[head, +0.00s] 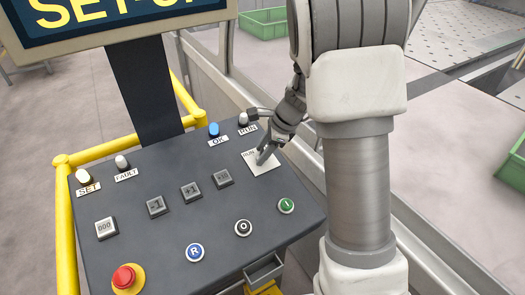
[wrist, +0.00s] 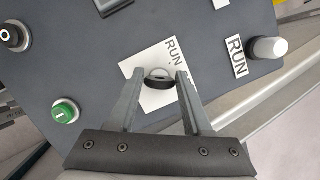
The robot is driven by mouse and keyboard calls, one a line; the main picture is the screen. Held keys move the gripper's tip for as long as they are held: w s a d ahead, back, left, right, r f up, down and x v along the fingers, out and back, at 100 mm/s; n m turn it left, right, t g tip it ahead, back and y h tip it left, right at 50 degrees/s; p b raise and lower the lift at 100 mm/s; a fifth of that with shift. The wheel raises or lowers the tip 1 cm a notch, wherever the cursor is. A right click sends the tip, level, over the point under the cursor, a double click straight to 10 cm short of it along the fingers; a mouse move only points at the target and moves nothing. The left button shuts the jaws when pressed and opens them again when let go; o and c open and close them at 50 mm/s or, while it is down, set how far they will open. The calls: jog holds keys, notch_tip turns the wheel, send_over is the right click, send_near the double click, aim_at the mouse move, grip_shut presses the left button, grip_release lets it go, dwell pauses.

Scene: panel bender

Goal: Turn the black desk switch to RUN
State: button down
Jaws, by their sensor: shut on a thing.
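The black desk switch (wrist: 158,83) sits on a white label plate (wrist: 160,52) in the wrist view, between my two fingers. My gripper (wrist: 163,80) is shut on it. The word RUN shows on the plate; the rest of its lettering is partly hidden by a finger. Which way the knob points is hard to tell. In the head view my gripper (head: 265,156) reaches down onto the same plate (head: 264,167) at the right side of the desk and hides most of the switch.
The dark sloped desk carries a white RUN lamp (head: 243,119), a blue OK lamp (head: 214,129), a green button (head: 286,206), a black button (head: 243,228), a blue button (head: 195,252) and a red emergency stop (head: 125,278). A screen (head: 100,15) reads SET-UP, partly cut off.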

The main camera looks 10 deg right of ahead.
jog(key=shift+n, duration=0.3)
jog(key=n, duration=0.2)
jog(key=n+g+b, duration=0.1)
jog(key=n, duration=0.2)
jog(key=shift+g, duration=0.3)
jog(key=n+g+h, duration=0.1)
jog(key=n, duration=0.5)
jog(key=shift+b, duration=0.4)
jog(key=shift+n, duration=0.3)
jog(key=shift+c, duration=1.6)
grip_release()
jog(key=shift+r, duration=0.1)
jog(key=v, duration=1.7)
jog(key=shift+w, duration=0.3)
jog(key=shift+r, duration=0.15)
